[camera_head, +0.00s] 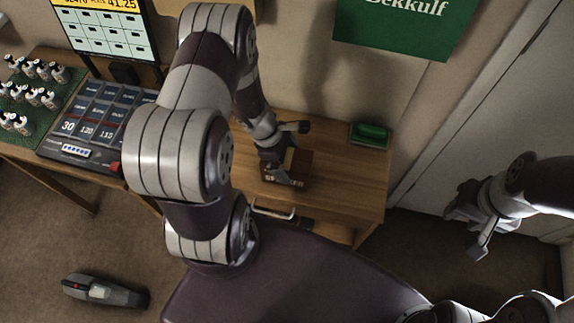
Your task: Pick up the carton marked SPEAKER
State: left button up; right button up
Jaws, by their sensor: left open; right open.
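A small brown carton (298,170) with pale lettering, partly covered and seeming to read SPEAKER, stands on the wooden table in front of me. My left gripper (284,152) is open and right at the carton, with its fingers over or around it. I cannot tell whether they touch it. The gripper hides part of the carton's top and lettering. My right gripper (468,226) is open and empty, off the table to the right, in front of the pale door.
The wooden table (350,190) is clear right of the carton, except a green object (369,134) at the back. A handheld vacuum (105,291) lies on the floor.

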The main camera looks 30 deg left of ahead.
pick_arm(q)
jog(key=shift+c, duration=0.3)
jog(key=c, duration=0.9)
jog(key=shift+c, duration=0.2)
